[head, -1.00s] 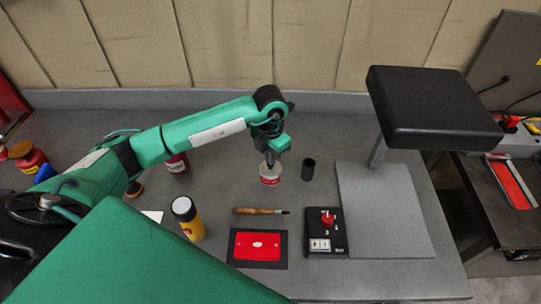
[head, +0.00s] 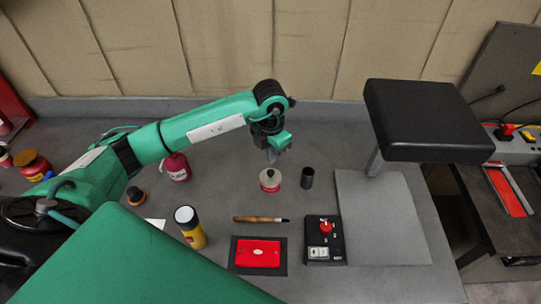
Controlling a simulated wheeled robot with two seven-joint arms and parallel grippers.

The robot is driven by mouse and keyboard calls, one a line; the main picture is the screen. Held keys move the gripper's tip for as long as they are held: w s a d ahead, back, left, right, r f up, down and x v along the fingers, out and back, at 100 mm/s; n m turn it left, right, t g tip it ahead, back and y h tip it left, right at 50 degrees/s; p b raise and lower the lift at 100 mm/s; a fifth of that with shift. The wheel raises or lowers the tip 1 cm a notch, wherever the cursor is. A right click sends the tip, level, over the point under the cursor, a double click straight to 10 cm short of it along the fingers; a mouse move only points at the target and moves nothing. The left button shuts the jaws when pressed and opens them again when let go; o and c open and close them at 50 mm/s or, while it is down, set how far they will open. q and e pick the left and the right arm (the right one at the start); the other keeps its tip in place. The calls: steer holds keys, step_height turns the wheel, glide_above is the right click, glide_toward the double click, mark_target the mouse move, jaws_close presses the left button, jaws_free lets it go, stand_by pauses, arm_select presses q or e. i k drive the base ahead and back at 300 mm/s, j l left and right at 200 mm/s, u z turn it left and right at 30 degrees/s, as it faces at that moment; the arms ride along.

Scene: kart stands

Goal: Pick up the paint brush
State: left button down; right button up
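The paint brush (head: 261,219) lies flat on the grey table, with its wooden handle to the left and dark tip to the right. It is just behind a red box on a black mat. My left gripper (head: 271,158) points down above the table, behind the brush and close to a small red-and-white tin. It is apart from the brush. Its fingers are small and dark here, and I cannot tell whether they are open or shut. My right gripper is not in view.
The red-and-white tin (head: 270,180) and a black cylinder (head: 307,178) stand behind the brush. The red box (head: 257,253), a black switch box (head: 325,239) and a yellow bottle (head: 189,227) are near it. A black padded stand (head: 425,115) rises at right.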

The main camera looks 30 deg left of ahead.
mark_target(241, 219)
steer(key=k+l, duration=0.5)
steer(key=k, duration=0.2)
steer(key=k+l, duration=0.5)
steer(key=k, duration=0.15)
